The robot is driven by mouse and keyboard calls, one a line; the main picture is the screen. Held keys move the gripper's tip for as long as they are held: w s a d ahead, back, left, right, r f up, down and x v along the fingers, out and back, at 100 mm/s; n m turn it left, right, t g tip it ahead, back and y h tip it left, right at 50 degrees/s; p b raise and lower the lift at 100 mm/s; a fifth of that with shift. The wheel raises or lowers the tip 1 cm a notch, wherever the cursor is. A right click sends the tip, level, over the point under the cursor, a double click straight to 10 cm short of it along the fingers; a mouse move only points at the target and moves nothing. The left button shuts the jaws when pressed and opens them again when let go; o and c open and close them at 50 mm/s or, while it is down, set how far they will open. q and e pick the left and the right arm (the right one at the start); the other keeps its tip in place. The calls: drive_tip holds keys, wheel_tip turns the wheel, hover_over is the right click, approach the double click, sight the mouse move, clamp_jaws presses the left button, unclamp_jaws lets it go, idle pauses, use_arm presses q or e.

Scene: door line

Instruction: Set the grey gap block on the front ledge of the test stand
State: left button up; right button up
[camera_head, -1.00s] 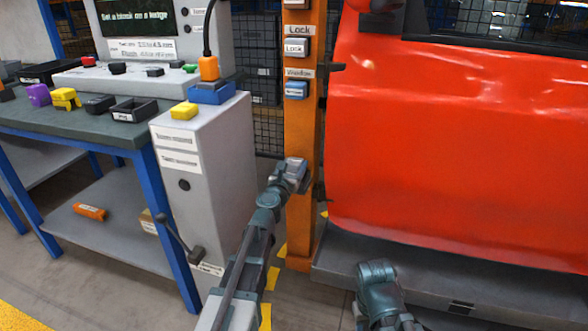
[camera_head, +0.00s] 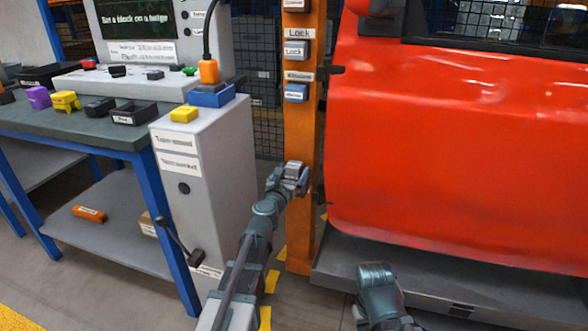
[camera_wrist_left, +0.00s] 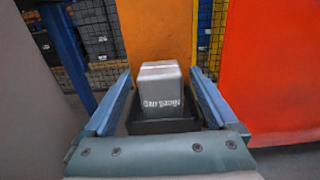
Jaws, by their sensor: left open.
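The grey gap block (camera_wrist_left: 160,82) is a small box with white lettering that appears upside down in the left wrist view. It sits upright on a black ledge with a low rim (camera_wrist_left: 163,126), in front of an orange post (camera_wrist_left: 158,30), which I take to be the test stand. My left gripper (camera_wrist_left: 160,72) is open, with a blue finger on each side of the block and a visible gap to it. In the head view my left gripper (camera_head: 287,178) is at the orange post (camera_head: 301,140), and its jaws largely hide the block.
A red door panel (camera_head: 450,150) stands right of the post above a grey sill (camera_head: 430,280). A grey cabinet (camera_head: 220,150) with a yellow block (camera_head: 184,114) on top stands left. A workbench (camera_head: 75,130) holds several coloured blocks and trays.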

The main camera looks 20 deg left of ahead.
use_arm(q)
drive_tip(key=s, duration=1)
drive_tip(key=shift+s+a, duration=0.15)
